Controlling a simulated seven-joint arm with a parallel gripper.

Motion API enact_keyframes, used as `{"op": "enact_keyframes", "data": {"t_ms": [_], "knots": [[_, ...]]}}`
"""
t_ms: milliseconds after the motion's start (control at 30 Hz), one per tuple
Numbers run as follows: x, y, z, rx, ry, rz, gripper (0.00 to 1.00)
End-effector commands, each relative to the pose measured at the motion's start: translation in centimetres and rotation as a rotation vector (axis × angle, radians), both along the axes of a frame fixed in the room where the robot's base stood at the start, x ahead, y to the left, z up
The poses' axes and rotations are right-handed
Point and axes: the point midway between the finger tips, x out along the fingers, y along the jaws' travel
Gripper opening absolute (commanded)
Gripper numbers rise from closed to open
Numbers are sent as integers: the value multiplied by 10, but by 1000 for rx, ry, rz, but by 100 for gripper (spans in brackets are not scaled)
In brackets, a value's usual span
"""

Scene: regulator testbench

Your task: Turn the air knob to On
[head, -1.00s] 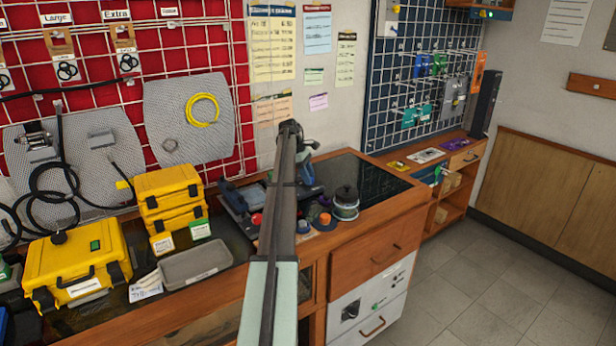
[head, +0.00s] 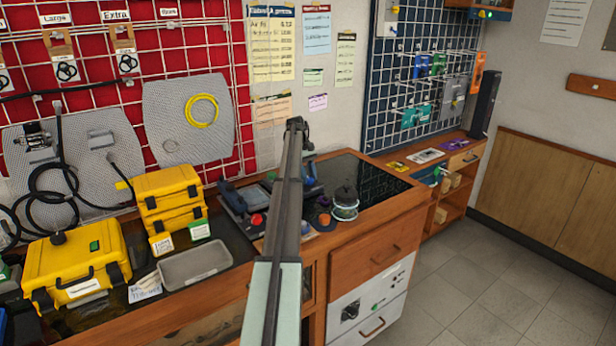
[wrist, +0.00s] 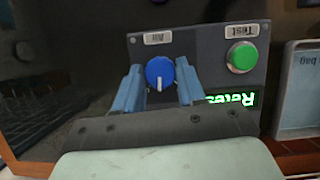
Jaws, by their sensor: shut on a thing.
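The blue air knob (wrist: 160,73) sits on a dark grey panel (wrist: 200,60) in the wrist view, below an upside-down label (wrist: 158,38) that seems to read "Air". Its white pointer line points down in the picture, toward my wrist. My gripper (wrist: 158,88) has one blue finger on each side of the knob and is shut on it. In the head view my arm hides the knob and most of the panel. I cannot read an On mark.
A green button (wrist: 242,57) under a "Test" label and a lit green text display (wrist: 232,99) are on the panel's right side. A grey tray (wrist: 302,88) stands further right. In the head view, a dark round canister (head: 345,202) stands right of my arm.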

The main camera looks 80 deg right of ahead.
Motion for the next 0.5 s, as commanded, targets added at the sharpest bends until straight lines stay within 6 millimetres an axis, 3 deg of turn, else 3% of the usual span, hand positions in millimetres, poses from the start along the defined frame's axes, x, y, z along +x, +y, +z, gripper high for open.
{"op": "enact_keyframes", "data": {"t_ms": [400,433,500], "knots": [[0,0,0,0,-2,-5,9],[0,0,0,0,-1,-4,42],[0,0,0,0,-1,-4,49]]}}
